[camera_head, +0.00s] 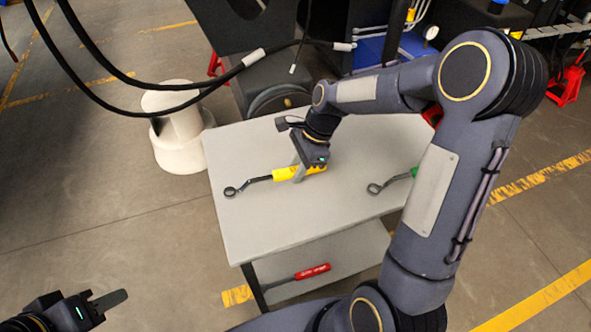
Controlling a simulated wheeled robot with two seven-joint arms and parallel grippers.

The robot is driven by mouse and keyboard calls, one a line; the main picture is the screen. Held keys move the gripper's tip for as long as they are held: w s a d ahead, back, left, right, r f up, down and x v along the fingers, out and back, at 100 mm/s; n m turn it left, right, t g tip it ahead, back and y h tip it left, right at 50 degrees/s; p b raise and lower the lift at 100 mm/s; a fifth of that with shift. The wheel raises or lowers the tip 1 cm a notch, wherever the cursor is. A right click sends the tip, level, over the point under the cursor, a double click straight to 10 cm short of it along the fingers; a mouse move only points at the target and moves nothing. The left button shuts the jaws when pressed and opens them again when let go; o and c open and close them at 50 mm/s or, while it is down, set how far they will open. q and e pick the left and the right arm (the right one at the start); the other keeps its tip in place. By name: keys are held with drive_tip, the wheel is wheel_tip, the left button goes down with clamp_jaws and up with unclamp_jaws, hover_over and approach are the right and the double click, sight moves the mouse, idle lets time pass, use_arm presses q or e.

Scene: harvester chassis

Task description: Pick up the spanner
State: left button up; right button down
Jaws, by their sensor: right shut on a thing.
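A spanner with a yellow handle (285,174) lies along the grey table top, its dark ring end (230,191) pointing left. My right gripper (298,174) comes down over the yellow handle and is shut on it. The spanner looks to be at or very near the table surface; I cannot tell whether it touches. A second spanner with a green handle (413,173) lies further right, its dark ring end to the left and its handle partly hidden behind my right arm. My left gripper (116,299) is at the bottom left, off the table; its finger gap is not clear.
The grey table (290,227) has a lower shelf holding a red-handled tool (312,271). A white round stool-like object (178,130) stands left of the table. Black cables (150,110) hang at the upper left. Dark machinery stands behind. Floor at left is clear.

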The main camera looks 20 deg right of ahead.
wheel_tip(320, 180, up, 3)
drive_tip(key=shift+r, duration=0.1)
drive_tip(key=d+r, duration=0.3)
drive_tip(key=d+r+p, duration=0.1)
drive_tip(key=r, duration=0.1)
drive_tip(key=shift+s+d+r, duration=0.2)
drive_tip(key=shift+s+d, duration=0.1)
drive_tip(key=shift+d, duration=0.05)
drive_tip(key=s+d+r, duration=0.1)
drive_tip(key=d+r, duration=0.3)
drive_tip(key=d, duration=0.5)
drive_tip(key=shift+s, duration=0.2)
drive_tip(key=c, duration=1.7)
unclamp_jaws()
clamp_jaws()
